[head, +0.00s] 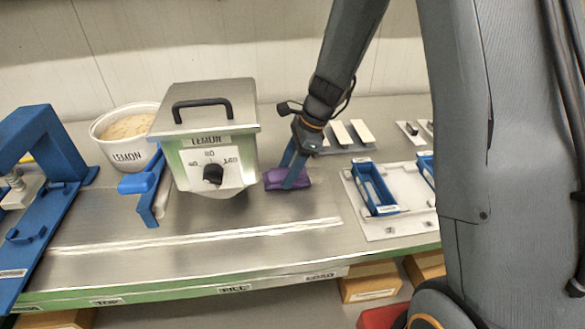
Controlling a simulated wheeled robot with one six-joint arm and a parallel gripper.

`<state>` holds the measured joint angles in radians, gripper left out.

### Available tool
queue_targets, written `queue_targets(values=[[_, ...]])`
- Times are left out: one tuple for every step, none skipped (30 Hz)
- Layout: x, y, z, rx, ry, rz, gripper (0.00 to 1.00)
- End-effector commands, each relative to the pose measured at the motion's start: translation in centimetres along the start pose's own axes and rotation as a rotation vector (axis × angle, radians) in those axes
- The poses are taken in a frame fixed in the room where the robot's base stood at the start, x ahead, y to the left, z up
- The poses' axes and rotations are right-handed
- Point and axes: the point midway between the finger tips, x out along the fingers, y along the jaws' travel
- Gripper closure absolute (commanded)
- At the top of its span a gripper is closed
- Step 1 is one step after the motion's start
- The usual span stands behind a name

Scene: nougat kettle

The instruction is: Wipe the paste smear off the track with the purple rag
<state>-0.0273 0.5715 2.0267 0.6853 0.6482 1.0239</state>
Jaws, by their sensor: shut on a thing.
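The purple rag (273,180) is a small dark purple bundle low over the metal worktop, just right of the lemon kettle. My gripper (294,175) points down from above and is shut on the rag, with its blue fingers in front of part of it. Whether the rag touches the worktop I cannot tell. The track (190,238) shows as a long pale strip along the front of the worktop, in front of the kettle and the rag. I cannot make out a distinct paste smear on it.
The metal kettle (204,108) with a dial stands left of my gripper. A white LEMON tub (128,155), a blue-handled scraper (150,188) and a blue frame (50,180) are further left. A blue tray (374,190) on a white board (405,220) lies right.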

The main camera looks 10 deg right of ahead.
Motion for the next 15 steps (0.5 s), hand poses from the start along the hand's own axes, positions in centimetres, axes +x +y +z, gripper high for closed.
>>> queue_targets(values=[[0.1,0.0,0.3,-0.001,0.0,0.001,0.67],[0.2,0.0,0.5,-0.002,0.0,0.001,0.67],[0.3,0.0,0.8,-0.003,0.0,0.001,0.67],[0.4,0.1,1.0,-0.003,0.0,0.002,0.67],[0.5,0.0,1.2,-0.002,0.0,0.001,0.67],[0.7,0.0,1.5,-0.001,0.0,0.001,0.67],[0.8,0.0,1.7,-0.001,0.0,0.001,0.67],[0.9,0.0,1.9,-0.001,0.0,0.001,0.67],[1.1,0.0,2.2,-0.001,0.0,0.001,0.67],[1.2,0.0,2.5,-0.001,0.0,0.001,0.67],[1.3,0.0,2.6,-0.001,0.0,0.001,0.67],[1.4,0.0,2.9,-0.001,0.0,0.001,0.67],[1.5,0.0,3.0,-0.001,0.0,0.001,0.67],[1.5,0.0,3.1,-0.001,0.0,0.001,0.67],[1.6,0.0,3.2,-0.001,0.0,0.001,0.67]])
